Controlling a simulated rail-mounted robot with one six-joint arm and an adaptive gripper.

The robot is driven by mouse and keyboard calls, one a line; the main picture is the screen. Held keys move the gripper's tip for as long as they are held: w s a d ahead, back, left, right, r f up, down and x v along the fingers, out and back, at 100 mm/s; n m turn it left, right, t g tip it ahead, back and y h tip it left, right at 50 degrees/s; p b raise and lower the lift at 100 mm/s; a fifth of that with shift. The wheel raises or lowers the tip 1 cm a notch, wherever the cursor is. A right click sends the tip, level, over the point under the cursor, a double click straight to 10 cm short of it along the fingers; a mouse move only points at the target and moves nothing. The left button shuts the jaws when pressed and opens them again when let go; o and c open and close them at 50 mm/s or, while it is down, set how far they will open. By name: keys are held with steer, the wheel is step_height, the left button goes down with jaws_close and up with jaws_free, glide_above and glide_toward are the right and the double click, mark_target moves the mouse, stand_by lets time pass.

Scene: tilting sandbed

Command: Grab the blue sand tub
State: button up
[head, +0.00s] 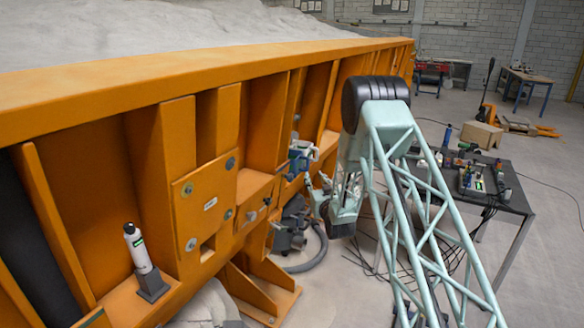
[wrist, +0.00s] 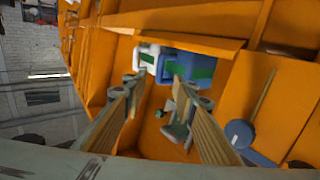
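The blue sand tub (wrist: 205,70), with a green band, sits against the orange frame in the wrist view. A white tub (wrist: 149,56), also with a green band, stands close on its left. In the head view the blue tub (head: 295,163) is small, in an orange bay left of my arm. My gripper (wrist: 158,82) is open, its two fingers apart and pointing toward the tubs. The right fingertip overlaps the blue tub's front in the picture; I cannot tell whether it touches. Nothing shows held between the fingers.
The orange sandbed wall (head: 120,90) has ribs and ledges around the tubs. A white bottle (head: 138,248) stands in a holder at lower left. A grey vacuum-like machine with a hose (head: 292,228) is below. A dark table (head: 500,190) with tools stands at right.

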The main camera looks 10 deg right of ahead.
mark_target(308, 165)
steer(key=shift+w+a+b, duration=0.15)
steer(key=shift+w, duration=1.4)
steer(key=shift+w+a+b, duration=0.1)
steer(key=shift+w+b, duration=0.05)
steer(key=shift+w, duration=1.4)
steer(key=shift+w, duration=0.1)
steer(key=shift+w+a+b, duration=0.2)
steer(key=shift+w+b, duration=0.35)
steer(key=shift+w, duration=1.95)
jaws_close()
steer(key=shift+r, duration=0.15)
